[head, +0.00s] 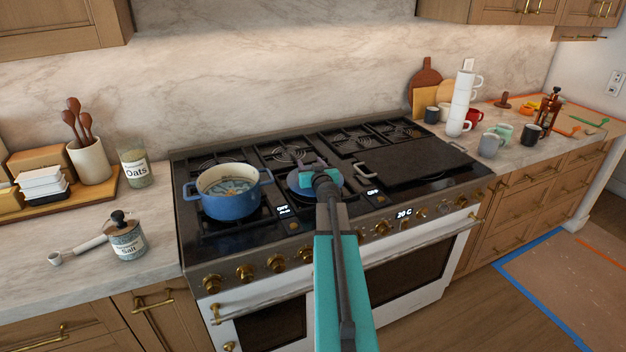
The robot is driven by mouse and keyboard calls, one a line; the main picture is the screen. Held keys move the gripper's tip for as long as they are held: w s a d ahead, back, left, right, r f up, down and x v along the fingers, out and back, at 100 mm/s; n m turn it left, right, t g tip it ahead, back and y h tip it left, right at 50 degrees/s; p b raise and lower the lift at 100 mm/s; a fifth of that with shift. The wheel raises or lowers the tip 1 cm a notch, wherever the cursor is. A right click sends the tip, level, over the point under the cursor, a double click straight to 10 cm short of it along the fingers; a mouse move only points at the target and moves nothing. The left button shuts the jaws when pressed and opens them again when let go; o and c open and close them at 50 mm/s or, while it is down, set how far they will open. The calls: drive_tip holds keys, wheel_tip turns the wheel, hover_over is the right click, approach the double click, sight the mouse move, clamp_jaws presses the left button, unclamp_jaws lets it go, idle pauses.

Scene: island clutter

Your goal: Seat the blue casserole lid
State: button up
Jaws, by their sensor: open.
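The blue casserole pot (230,205) stands uncovered on the left front burner, and its pale inside shows. The round blue lid (296,186) lies on the stove to the right of the pot, apart from it. My gripper (312,163) is open over the lid. My gripper and arm hide much of the lid, including its knob. I cannot tell whether the fingers touch the lid.
A black griddle (415,157) covers the stove's right side. Stacked white cups (461,100) and several mugs stand on the right counter. Rear left burners (285,152) are bare.

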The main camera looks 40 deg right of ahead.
drive_tip(key=shift+s+d, duration=0.2)
drive_tip(key=shift+d, duration=0.05)
drive_tip(key=shift+c, duration=0.2)
clamp_jaws()
drive_tip(key=shift+r, duration=0.15)
wheel_tip(320, 180, up, 10)
drive_tip(key=p, duration=0.2)
idle(0.6)
idle(0.5)
